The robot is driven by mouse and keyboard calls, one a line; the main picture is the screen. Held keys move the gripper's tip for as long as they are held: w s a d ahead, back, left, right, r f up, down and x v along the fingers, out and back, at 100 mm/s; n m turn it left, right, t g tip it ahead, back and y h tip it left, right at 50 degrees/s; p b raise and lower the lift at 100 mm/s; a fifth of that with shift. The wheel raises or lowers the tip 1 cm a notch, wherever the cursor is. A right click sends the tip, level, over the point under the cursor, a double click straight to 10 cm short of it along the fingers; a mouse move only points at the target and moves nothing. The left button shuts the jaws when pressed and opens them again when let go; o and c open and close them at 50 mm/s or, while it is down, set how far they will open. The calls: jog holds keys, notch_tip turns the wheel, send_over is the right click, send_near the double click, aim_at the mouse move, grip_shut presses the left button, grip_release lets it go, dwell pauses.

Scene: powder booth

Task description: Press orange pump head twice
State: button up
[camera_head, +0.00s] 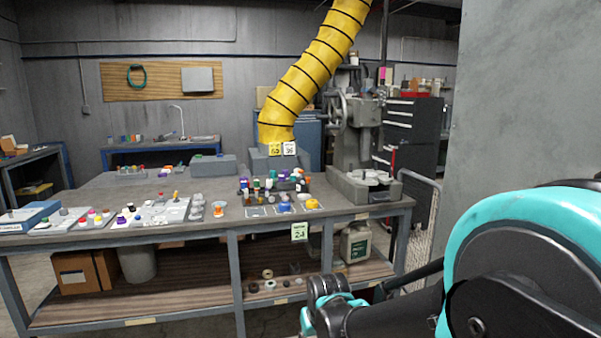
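A small orange item (312,204) sits on a pale card at the front of the workbench (150,233), right of a blue one (284,208). It is too small to tell whether it is a pump head. A clear cup with orange in it (220,208) stands further left. Behind the cards is a cluster of small bottles (272,184) with dark, purple, white and orange tops. My teal and black arm fills the lower right, in front of the bench. No gripper fingers can be made out, and nothing of mine touches the bench items.
A yellow duct (310,75) comes down to a grey box behind the bottles. A grey press (355,140) stands at the bench's right end. Trays of small parts (160,214) cover the left. A grey wall (530,100) closes the right side. The lower shelf holds boxes (85,271).

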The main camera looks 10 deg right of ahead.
grip_shut()
dwell(1.2)
